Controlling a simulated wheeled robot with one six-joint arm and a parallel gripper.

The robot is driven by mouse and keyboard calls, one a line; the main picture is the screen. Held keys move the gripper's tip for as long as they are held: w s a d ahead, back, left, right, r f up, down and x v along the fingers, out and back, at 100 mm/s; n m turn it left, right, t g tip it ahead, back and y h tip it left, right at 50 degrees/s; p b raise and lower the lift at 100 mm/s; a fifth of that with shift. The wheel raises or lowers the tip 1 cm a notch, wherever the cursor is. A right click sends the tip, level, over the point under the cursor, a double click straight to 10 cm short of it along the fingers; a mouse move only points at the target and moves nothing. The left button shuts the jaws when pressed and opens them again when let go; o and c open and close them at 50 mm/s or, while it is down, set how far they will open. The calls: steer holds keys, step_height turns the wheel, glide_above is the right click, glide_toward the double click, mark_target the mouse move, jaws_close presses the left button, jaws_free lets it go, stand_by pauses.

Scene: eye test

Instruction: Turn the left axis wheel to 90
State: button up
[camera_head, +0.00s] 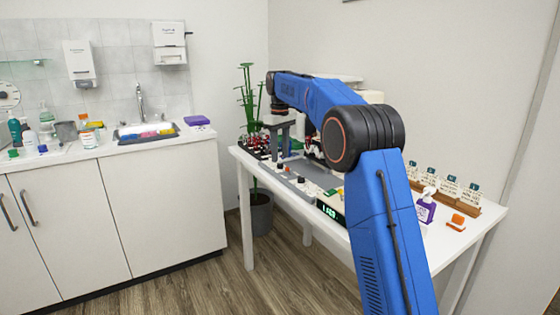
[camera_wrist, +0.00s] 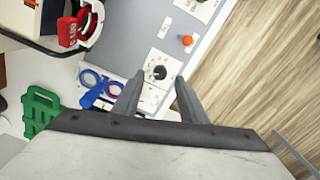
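A black round knob (camera_wrist: 159,72) sits on a white plate with dial marks, set in a grey panel (camera_wrist: 140,30). I cannot tell for sure that it is the left axis wheel, and its setting is too small to read. My gripper (camera_wrist: 159,82) is open in the wrist view, its two fingertips apart on either side of the knob's near edge. Contact cannot be made out. In the head view my gripper (camera_head: 279,145) points down over the far left part of the grey panel (camera_head: 322,178). My arm hides part of the table there.
An orange knob (camera_wrist: 187,40) stands on the panel beside the black one. Blue ring-handled thing (camera_wrist: 100,88), green rack (camera_wrist: 40,108) and red thing (camera_wrist: 68,30) lie left. The white table (camera_head: 460,240) also bears a green display (camera_head: 329,212), purple bottle (camera_head: 426,208) and card stand (camera_head: 460,202).

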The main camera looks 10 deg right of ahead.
mark_target(280, 164)
steer(key=shift+f, duration=1.6)
jaws_close()
steer(key=shift+m, duration=3.1)
jaws_free()
